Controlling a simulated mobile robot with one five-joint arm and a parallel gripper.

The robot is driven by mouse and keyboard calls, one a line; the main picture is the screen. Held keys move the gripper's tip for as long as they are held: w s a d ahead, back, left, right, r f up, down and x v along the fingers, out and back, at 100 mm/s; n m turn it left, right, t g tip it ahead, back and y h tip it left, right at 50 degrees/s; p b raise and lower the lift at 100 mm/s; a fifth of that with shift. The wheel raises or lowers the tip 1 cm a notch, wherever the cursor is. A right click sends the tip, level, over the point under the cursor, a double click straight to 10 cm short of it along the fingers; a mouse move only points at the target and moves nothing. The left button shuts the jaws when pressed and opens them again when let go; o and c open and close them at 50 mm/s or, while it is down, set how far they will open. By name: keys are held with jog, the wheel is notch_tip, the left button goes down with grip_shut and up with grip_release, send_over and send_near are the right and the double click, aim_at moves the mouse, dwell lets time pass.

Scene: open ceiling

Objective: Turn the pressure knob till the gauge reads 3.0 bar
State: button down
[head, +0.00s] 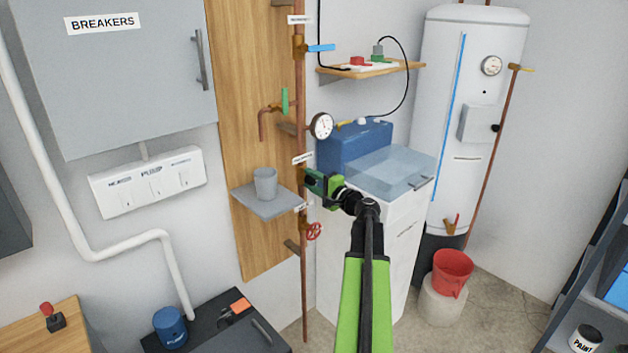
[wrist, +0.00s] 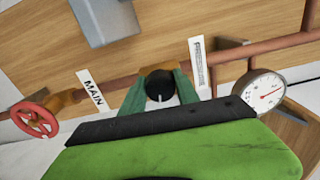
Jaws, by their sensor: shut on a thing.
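The pressure knob (wrist: 159,86) is a dark round knob with a white pointer line, on the copper pipe in the wrist view. My gripper (wrist: 161,92) has its green fingers shut on the knob's two sides. In the head view my gripper (head: 312,182) is at the pipe below the gauge and hides the knob. The pressure gauge (wrist: 263,93) has a white face and a red needle in the wrist view. It also shows on the pipe in the head view (head: 321,125). Its numbers are too small to read.
A red valve wheel (head: 314,231) is below my gripper. A grey cup (head: 265,184) stands on a small shelf (head: 270,208) close to its left. A green-handled tap (head: 285,100) and a blue lever (head: 321,47) are above. A white cabinet (head: 392,215) stands behind my arm.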

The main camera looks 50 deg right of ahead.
jog(key=shift+a+m, duration=0.1)
jog(key=shift+m, duration=0.5)
jog(key=c, duration=0.9)
grip_release()
jog(key=shift+c, duration=0.2)
jog(key=s+a, duration=0.1)
jog(key=s, duration=1.6)
jog(key=shift+s, duration=0.2)
